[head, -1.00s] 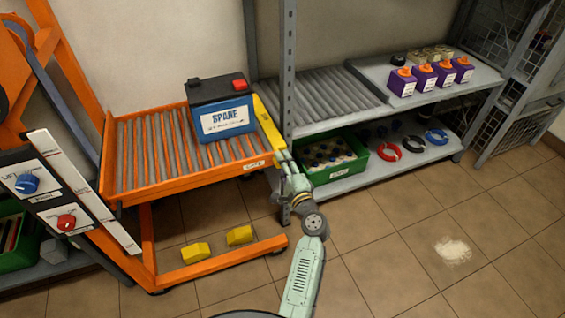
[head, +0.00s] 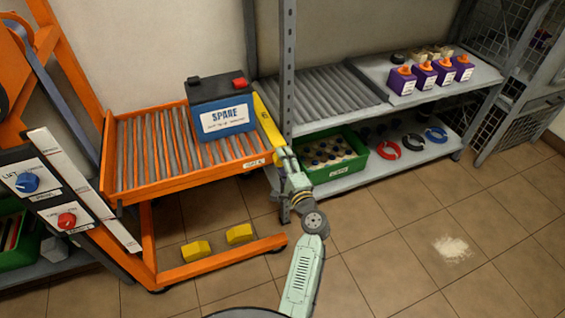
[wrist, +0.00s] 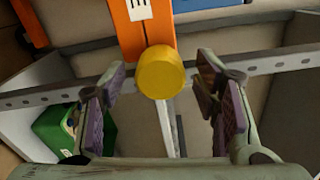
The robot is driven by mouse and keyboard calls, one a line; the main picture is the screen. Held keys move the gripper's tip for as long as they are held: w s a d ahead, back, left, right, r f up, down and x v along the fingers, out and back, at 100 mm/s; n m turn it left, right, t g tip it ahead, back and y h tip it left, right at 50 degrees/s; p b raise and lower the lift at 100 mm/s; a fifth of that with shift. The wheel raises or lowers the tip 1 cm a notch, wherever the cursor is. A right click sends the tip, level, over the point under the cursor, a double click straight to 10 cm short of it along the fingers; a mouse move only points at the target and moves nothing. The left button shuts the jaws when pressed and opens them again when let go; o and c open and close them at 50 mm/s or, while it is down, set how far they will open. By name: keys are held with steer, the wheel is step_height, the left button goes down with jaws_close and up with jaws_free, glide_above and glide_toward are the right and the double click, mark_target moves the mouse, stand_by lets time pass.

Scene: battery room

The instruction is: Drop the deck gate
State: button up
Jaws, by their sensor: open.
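The deck gate is a yellow bar (head: 265,122) at the right end of the orange roller deck (head: 165,185), beside the spare battery. In the wrist view a round yellow knob (wrist: 161,72) sits between my fingers, in front of the deck's orange edge (wrist: 145,30). My gripper (head: 281,158) is at the bar's near end, by the deck's front right corner. In the wrist view my gripper (wrist: 163,78) is open, with a finger on each side of the knob and gaps between. The gripper hides part of the gate's near end in the head view.
A blue and black spare battery (head: 221,108) stands on the deck rollers. A green crate (head: 338,170) sits on the lower shelf. Floor is open at front right.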

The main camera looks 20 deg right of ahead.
steer(key=shift+s, duration=0.1)
steer(key=s, duration=1.2)
steer(key=shift+d, duration=0.2)
steer(key=shift+w, duration=0.1)
